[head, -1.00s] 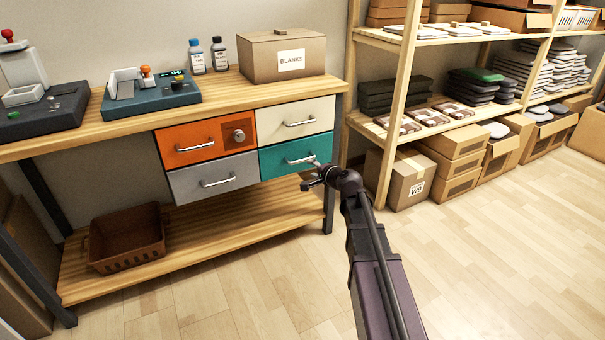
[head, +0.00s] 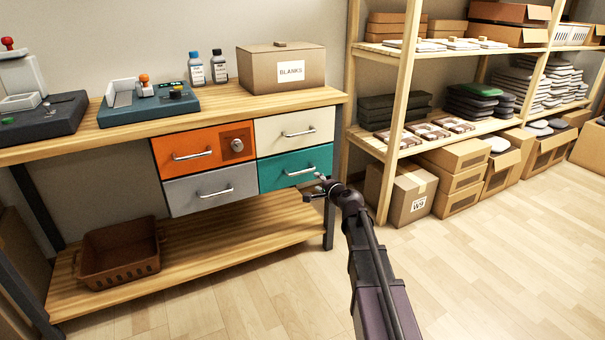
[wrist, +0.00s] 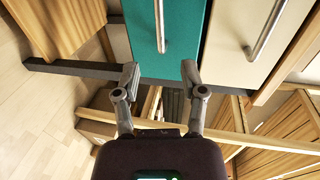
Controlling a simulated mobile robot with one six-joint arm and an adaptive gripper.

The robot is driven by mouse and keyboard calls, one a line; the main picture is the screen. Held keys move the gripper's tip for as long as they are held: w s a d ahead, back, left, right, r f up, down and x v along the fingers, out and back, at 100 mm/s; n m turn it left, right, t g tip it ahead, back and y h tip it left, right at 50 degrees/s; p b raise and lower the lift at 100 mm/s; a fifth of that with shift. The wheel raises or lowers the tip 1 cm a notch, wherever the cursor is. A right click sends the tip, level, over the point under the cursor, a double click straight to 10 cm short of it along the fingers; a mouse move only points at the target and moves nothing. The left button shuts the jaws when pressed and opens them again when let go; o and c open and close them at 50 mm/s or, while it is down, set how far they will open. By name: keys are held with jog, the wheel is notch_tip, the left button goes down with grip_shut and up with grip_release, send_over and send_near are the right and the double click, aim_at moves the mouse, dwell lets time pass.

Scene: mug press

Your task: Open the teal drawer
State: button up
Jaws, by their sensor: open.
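The teal drawer (head: 282,173) is the lower right of a drawer block under the workbench. It looks shut, flush with its neighbours, with a silver bar handle (head: 298,172). My gripper (head: 312,188) is just in front of the drawer's lower right part, close to the handle's right end. In the wrist view the teal drawer front (wrist: 145,30) and its handle (wrist: 162,22) lie beyond my fingers. My gripper (wrist: 160,72) is open there, its fingertips spread to either side of the handle's line. Nothing is between them, and the handle appears apart from them.
Orange (head: 180,155), grey (head: 200,203) and cream (head: 290,121) drawers surround the teal one. A brown basket (head: 118,270) sits on the lower shelf. The floor in front is clear.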

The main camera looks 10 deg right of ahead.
aim_at(301, 172)
jog(key=b+x, duration=0.2)
jog(key=x, duration=1.1)
jog(key=shift+w+a+b, duration=0.1)
jog(key=shift+w+b, duration=0.1)
jog(key=shift+b, duration=0.2)
